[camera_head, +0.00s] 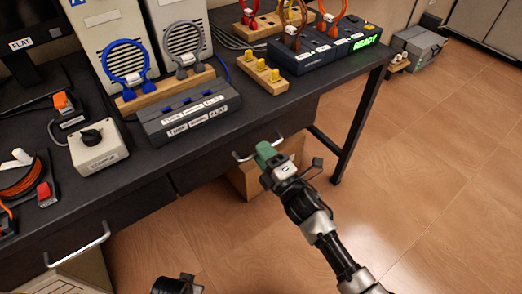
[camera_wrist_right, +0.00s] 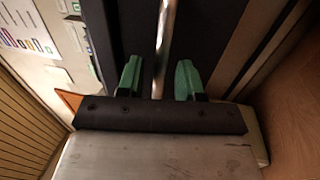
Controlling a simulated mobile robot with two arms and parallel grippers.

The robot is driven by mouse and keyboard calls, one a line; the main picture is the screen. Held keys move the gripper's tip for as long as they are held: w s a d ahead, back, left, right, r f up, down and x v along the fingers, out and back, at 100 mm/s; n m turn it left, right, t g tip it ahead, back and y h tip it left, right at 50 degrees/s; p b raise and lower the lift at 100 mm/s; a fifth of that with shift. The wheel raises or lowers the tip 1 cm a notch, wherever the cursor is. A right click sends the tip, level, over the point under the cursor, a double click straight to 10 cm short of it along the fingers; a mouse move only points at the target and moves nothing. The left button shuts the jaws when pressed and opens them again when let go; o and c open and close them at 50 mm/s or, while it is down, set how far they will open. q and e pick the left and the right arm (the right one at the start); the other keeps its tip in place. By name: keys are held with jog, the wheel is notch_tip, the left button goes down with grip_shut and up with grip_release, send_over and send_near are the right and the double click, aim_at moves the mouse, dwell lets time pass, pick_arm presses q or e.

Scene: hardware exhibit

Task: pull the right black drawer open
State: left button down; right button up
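The right black drawer (camera_head: 208,166) is set under the front edge of the dark table, and its front looks flush with the table. Its silver bar handle (camera_head: 242,157) is partly hidden by my right gripper (camera_head: 265,152). In the right wrist view, the handle (camera_wrist_right: 164,35) runs between the two green fingertips of the right gripper (camera_wrist_right: 159,80). The fingers are apart, with a gap on each side of the bar.
Another silver handle (camera_head: 78,247) is on the table front at the left. A cardboard box (camera_head: 250,182) stands on the floor beneath the right drawer. A black table leg (camera_head: 358,125) stands to the right. The wooden floor (camera_head: 430,180) there is clear.

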jog(key=shift+w+a+r, duration=0.1)
jog(key=shift+w+a, duration=0.25)
jog(key=shift+w, duration=0.15)
grip_shut()
